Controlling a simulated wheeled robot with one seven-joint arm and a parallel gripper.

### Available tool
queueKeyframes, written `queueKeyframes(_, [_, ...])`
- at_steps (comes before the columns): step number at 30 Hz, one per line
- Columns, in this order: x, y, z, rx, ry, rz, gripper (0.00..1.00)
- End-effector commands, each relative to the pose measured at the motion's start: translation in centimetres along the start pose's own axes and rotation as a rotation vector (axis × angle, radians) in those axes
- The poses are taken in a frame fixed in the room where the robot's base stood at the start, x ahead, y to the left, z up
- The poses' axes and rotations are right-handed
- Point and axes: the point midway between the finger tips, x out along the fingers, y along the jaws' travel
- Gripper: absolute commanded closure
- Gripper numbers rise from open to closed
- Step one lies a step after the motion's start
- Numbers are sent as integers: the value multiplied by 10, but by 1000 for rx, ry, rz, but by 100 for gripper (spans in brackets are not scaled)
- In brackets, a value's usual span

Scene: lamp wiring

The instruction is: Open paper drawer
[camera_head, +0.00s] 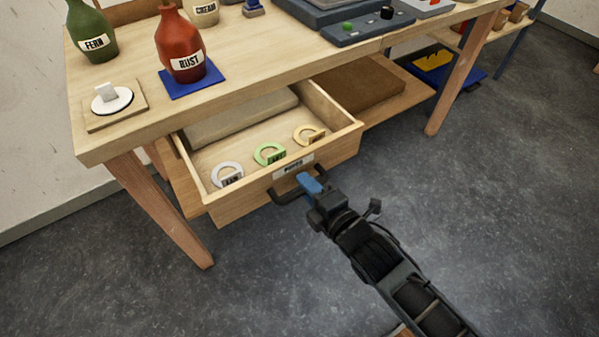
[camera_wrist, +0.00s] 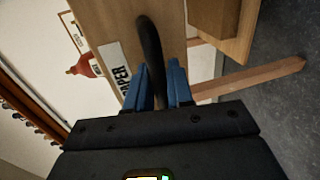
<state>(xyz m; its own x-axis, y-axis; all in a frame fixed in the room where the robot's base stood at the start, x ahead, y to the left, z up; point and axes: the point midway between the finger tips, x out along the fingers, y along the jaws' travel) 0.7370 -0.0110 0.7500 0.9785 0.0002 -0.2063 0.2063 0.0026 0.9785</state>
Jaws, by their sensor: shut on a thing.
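The paper drawer (camera_head: 240,201) is a pale wooden drawer under the workbench, pulled well out so its inside shows. Its front carries a white label, which reads PAPER in the wrist view (camera_wrist: 112,68), and a dark bar handle (camera_head: 283,198). My gripper (camera_head: 311,184) has blue fingers and is shut on the handle. In the wrist view the dark handle (camera_wrist: 149,50) runs between the two blue fingers.
The workbench top (camera_head: 130,140) holds a green FERN bottle (camera_head: 92,30), a red RUST bottle (camera_head: 181,45) on a blue mat, a white round piece on a wooden plate (camera_head: 112,104) and a grey control box (camera_head: 365,28). A bench leg (camera_head: 155,205) stands left of the drawer. The floor in front is clear.

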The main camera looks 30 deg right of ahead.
Motion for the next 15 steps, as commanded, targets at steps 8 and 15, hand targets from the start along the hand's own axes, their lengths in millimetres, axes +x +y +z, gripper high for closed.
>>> queueKeyframes(8, [-7,-2,0,1,1,-1,100])
queueKeyframes(15, [-6,-2,0,1,1,-1,76])
